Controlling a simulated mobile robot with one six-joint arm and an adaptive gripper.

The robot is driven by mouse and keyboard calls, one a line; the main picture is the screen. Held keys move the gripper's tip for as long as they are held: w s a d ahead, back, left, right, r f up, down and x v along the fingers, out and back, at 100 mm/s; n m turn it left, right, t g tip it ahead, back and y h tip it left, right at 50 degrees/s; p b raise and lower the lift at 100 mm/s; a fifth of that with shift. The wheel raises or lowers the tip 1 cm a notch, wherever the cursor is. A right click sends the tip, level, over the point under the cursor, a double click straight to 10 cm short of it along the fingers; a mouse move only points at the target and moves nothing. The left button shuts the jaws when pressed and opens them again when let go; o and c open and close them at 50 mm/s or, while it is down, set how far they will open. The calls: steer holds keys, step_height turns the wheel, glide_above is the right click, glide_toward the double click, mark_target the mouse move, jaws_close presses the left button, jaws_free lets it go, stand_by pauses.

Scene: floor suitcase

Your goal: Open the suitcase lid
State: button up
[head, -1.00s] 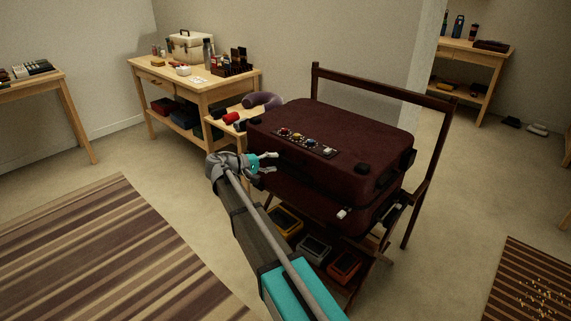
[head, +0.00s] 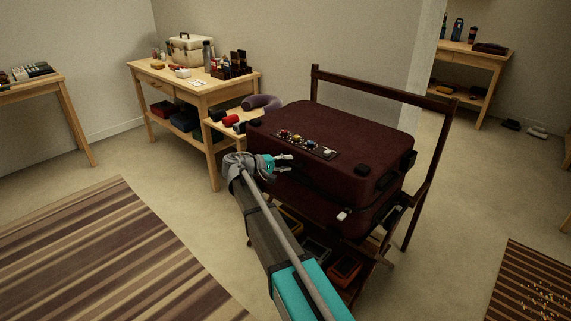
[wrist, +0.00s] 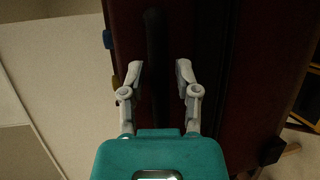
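The dark red suitcase (head: 350,135) lies flat on a dark wooden rack (head: 440,150), and its lid looks shut. A panel with colored knobs (head: 307,144) sits on its top. My gripper (head: 290,162) is at the suitcase's front left side. In the wrist view my gripper (wrist: 158,70) has its fingers spread apart. A dark upright bar, which looks like the suitcase handle (wrist: 153,50), lies between or just beyond the fingers. I cannot tell whether the fingers touch it. A pale tag (head: 344,214) hangs at the front.
The rack's tall rail stands behind and right of the suitcase. Bins (head: 343,270) sit low under it. A wooden table (head: 150,88) with a cream case (head: 190,48) is behind left. A striped rug (head: 100,255) covers open floor at left.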

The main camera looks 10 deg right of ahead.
jaws_close()
steer(key=shift+a, duration=0.1)
steer(key=shift+r, duration=0.15)
